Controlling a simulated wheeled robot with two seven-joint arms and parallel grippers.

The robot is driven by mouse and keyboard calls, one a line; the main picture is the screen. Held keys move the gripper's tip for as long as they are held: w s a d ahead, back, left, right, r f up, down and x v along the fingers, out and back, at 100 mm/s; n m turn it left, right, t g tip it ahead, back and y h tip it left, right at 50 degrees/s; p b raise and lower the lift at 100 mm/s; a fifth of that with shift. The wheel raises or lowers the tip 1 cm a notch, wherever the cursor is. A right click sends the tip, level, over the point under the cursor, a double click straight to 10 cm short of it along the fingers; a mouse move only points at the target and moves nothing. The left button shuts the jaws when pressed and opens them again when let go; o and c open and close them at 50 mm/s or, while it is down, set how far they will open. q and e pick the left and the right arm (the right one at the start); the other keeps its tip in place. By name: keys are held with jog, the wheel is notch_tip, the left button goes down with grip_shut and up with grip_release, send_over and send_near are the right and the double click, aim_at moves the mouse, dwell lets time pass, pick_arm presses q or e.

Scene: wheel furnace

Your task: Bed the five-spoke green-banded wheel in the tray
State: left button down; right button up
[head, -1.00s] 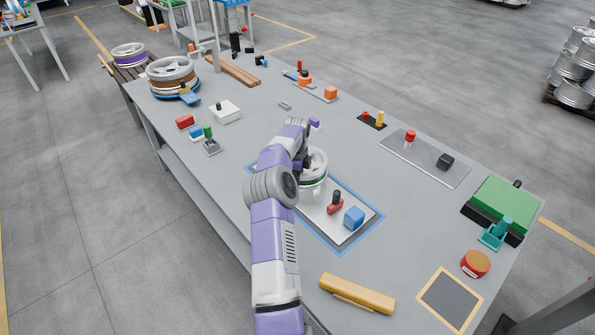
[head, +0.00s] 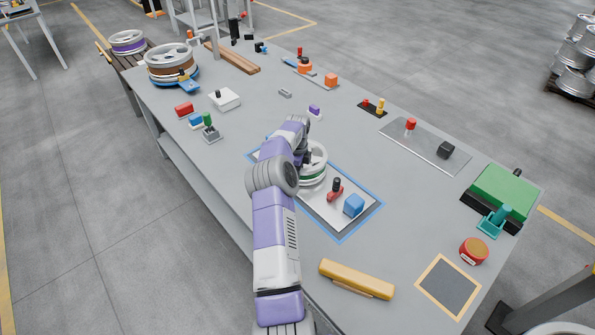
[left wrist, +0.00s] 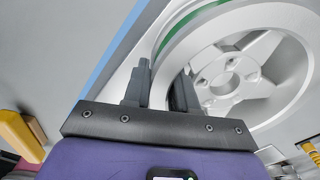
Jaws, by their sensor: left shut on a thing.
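The green-banded wheel (head: 314,170) is silver with a green stripe around its rim. It is at the blue-edged tray (head: 352,231), over its far left part, partly hidden by my left arm. In the left wrist view the wheel (left wrist: 238,75) shows its spokes and hub, with its rim between the two dark fingers. My left gripper (left wrist: 165,85) is shut on that rim. I cannot tell whether the wheel rests on the tray floor or hangs just above it. My right gripper is not in view.
A red clamp-like thing (head: 335,190) and a blue block (head: 353,205) are in the tray near the wheel. A yellow bar (head: 356,279) lies at the near edge. A stack of wheels (head: 171,66) stands at the far left.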

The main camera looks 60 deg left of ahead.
pick_arm(q)
jog(key=shift+f, duration=0.4)
jog(key=c, duration=0.8)
grip_release()
jog(key=shift+o, duration=0.7)
jog(key=shift+d+f, duration=0.1)
jog(key=shift+f, duration=0.05)
jog(key=o, duration=0.4)
jog(key=shift+c, duration=0.2)
jog(key=shift+r, duration=0.2)
